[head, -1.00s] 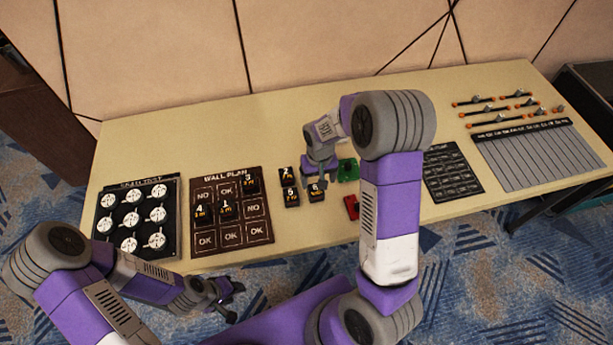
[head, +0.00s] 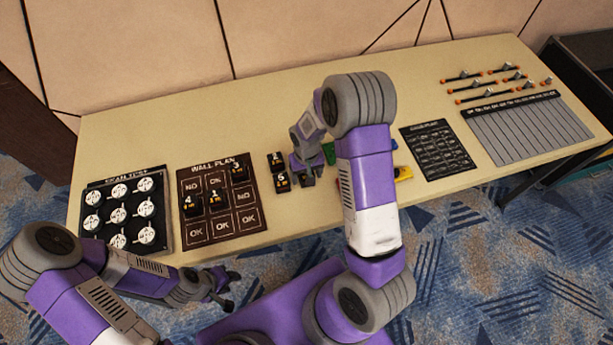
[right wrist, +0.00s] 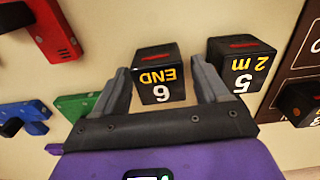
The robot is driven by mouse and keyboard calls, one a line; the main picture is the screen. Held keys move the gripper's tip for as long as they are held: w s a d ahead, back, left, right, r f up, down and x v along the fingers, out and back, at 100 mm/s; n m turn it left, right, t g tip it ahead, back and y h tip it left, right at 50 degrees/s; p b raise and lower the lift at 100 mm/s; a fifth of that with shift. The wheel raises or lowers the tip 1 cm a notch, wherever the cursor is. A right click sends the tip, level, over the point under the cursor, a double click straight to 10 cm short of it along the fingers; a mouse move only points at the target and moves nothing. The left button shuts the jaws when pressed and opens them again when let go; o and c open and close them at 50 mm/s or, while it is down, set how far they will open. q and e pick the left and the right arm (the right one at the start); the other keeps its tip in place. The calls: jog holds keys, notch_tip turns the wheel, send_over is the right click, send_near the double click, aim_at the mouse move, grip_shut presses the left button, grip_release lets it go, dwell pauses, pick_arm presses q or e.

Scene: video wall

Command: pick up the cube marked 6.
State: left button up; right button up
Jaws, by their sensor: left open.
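The cube marked 6 (right wrist: 158,75) is black with yellow "END" lettering and a red mark on top. In the right wrist view it stands between the two fingers of my right gripper (right wrist: 163,82), which is open with small gaps on both sides. In the head view my right gripper (head: 304,178) is over this cube and mostly hides it. The black cube marked 5 (right wrist: 241,68) stands just beside it; it also shows in the head view (head: 283,182). My left gripper (head: 226,288) is open and empty, off the table's front edge.
The cube marked 2 (head: 276,161) stands behind cube 5. Red (right wrist: 52,30), blue (right wrist: 24,117) and green (right wrist: 75,106) blocks lie on the other side. The wall plan board (head: 222,226) holds several cubes. A yellow piece (head: 403,173) lies right of my right arm.

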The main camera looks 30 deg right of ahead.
jog(key=c, duration=0.9)
